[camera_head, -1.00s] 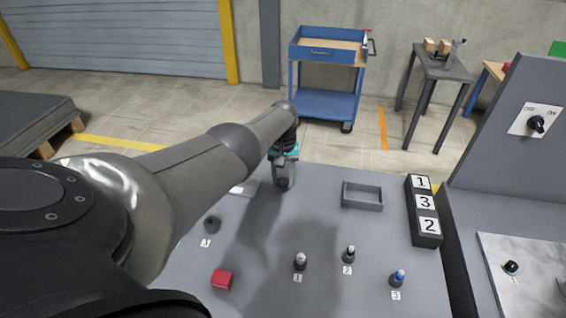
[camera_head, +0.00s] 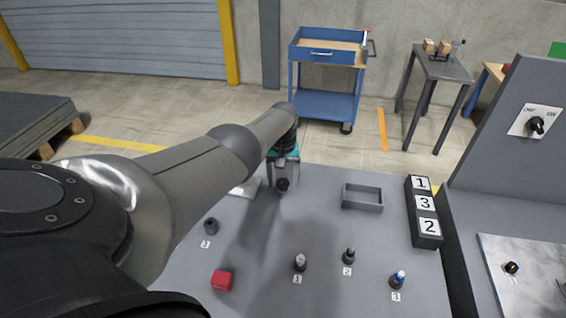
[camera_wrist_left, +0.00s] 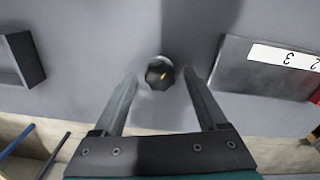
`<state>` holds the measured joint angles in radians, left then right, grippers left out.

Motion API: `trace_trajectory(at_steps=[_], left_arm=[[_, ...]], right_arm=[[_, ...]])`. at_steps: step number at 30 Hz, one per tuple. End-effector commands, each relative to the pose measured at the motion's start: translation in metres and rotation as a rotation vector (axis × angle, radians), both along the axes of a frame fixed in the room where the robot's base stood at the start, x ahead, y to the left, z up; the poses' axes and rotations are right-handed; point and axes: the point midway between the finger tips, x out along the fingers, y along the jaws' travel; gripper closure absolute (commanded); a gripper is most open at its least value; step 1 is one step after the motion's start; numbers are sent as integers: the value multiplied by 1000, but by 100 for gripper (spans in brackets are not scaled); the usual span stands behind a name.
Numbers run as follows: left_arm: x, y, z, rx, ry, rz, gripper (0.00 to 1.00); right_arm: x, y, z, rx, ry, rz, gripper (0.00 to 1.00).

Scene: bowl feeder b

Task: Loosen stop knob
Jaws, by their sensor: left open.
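A dark round knob (camera_head: 283,185) stands on the grey table below my left gripper (camera_head: 283,178). In the left wrist view the knob (camera_wrist_left: 160,74) has a small yellowish mark on top. My left gripper (camera_wrist_left: 160,76) is open there, with one finger on each side of the knob and a visible gap to both. I cannot tell how far the fingertips reach down beside the knob. My right gripper is not in view.
A grey tray (camera_head: 362,206), a black block with number cards (camera_head: 423,212), a red block (camera_head: 222,280) and several small numbered pegs (camera_head: 300,262) stand on the table (camera_head: 330,235). A pale plate (camera_head: 245,187) lies beside the gripper. A switch panel (camera_head: 536,122) rises at right.

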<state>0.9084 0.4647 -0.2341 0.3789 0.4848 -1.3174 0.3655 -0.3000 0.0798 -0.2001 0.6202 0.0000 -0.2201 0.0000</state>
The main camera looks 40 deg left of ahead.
Motion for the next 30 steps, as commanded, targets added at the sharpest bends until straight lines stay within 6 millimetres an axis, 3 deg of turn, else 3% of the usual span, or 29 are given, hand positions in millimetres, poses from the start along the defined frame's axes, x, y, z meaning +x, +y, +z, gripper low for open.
trace_trajectory(at_steps=[8,19,30], left_arm=[[0,1,20,1,-1,0,25],[0,1,83,2,-2,0,25],[0,0,140,1,-1,-1,25]], right_arm=[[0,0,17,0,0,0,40],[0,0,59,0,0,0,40],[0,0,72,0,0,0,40]])
